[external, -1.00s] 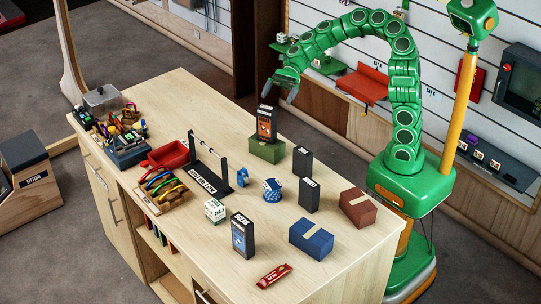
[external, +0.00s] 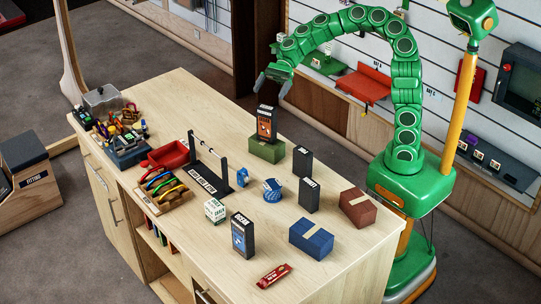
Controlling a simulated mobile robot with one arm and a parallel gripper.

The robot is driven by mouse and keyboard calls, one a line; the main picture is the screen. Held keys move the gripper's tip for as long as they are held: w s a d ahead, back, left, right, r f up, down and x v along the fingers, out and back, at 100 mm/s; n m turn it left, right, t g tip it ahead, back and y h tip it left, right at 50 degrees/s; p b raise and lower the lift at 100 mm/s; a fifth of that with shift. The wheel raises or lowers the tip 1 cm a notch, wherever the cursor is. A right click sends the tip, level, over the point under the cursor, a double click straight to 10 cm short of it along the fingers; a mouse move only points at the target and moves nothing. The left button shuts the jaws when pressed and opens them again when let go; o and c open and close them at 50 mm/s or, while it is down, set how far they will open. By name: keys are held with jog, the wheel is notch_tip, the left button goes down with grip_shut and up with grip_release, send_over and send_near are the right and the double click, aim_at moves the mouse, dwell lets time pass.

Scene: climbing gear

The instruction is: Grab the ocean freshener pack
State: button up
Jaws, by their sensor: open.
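A dark upright pack with a blue picture (external: 243,236) stands near the front of the wooden table; its small label looks like it could read ocean, but I cannot read it surely. A similar dark pack with an orange picture (external: 265,124) stands on a green box (external: 266,150). Two more dark packs (external: 302,161) and (external: 309,195) stand to the right, their printed faces not showing. My gripper (external: 271,90) is open and empty, fingers pointing down, in the air just above the orange-pictured pack in the picture.
A blue box (external: 311,238), a brown box (external: 358,208), a red bar (external: 273,276), a white cube (external: 215,211) and a blue-and-white roll (external: 272,190) lie around the packs. A black rack (external: 207,181) and trays of gear fill the left.

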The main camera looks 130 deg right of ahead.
jog(key=w+a+h, duration=0.1)
jog(key=w+a, duration=0.4)
jog(key=w, duration=0.8)
jog(key=m+t+h, duration=0.1)
jog(key=m+h, duration=0.2)
send_over(246, 221)
jog(key=s, duration=0.6)
jog(key=shift+w+d+f, duration=0.1)
jog(key=shift+w+f, duration=0.3)
jog(key=shift+f, duration=1.5)
jog(key=shift+w+d+f, duration=0.1)
jog(key=shift+w+f, duration=0.35)
jog(key=shift+f, duration=1.5)
jog(key=shift+w+d+f, duration=0.1)
jog(key=shift+w+f, duration=0.3)
jog(key=shift+f, duration=1.5)
jog(key=shift+w+d+f+m, duration=0.15)
jog(key=shift+w+f, duration=0.1)
jog(key=shift+w, duration=0.25)
jog(key=shift+w+f+m, duration=0.15)
jog(key=shift+w+f, duration=0.05)
jog(key=shift+w, duration=0.3)
jog(key=shift+w+f, duration=0.5)
jog(key=shift+w, duration=0.15)
jog(key=shift+w+f, duration=0.15)
jog(key=shift+w, duration=0.55)
